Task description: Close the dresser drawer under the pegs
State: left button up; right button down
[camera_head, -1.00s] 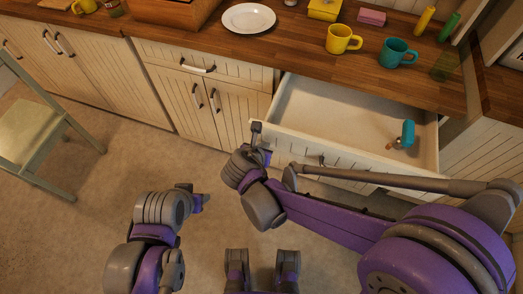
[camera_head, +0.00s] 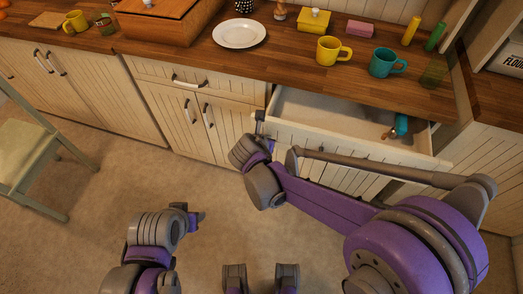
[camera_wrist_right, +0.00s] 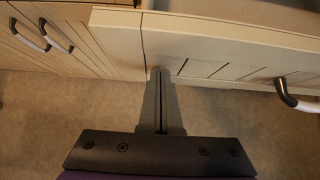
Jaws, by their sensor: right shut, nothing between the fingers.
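The drawer (camera_head: 350,142), with a cream slatted front, stands partly open under the wooden counter at the right of the head view. Its pale inside shows, with a teal object (camera_head: 401,125) at the right end. My right gripper (camera_head: 260,120) is shut and empty, with its tips at the left end of the drawer front. In the right wrist view the shut fingers (camera_wrist_right: 161,76) meet the left end of the drawer front (camera_wrist_right: 225,42), seemingly touching it. The drawer's handle (camera_wrist_right: 297,97) is right of them. My left gripper (camera_head: 195,216) is over the floor, its fingers unclear.
The counter (camera_head: 285,75) holds a white plate (camera_head: 239,34), a yellow mug (camera_head: 331,50) and a teal mug (camera_head: 386,63). A closed drawer and doors (camera_head: 200,115) are left of the open drawer. A green chair (camera_head: 35,160) stands at the left. The floor between is clear.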

jog(key=w+d, duration=0.1)
jog(key=w, duration=0.4)
jog(key=w+d+b, duration=0.1)
jog(key=w+d, duration=0.1)
jog(key=w, duration=0.3)
jog(key=w+d, duration=0.2)
jog(key=w, duration=0.4)
jog(key=shift+d, duration=0.1)
jog(key=shift+s, duration=0.1)
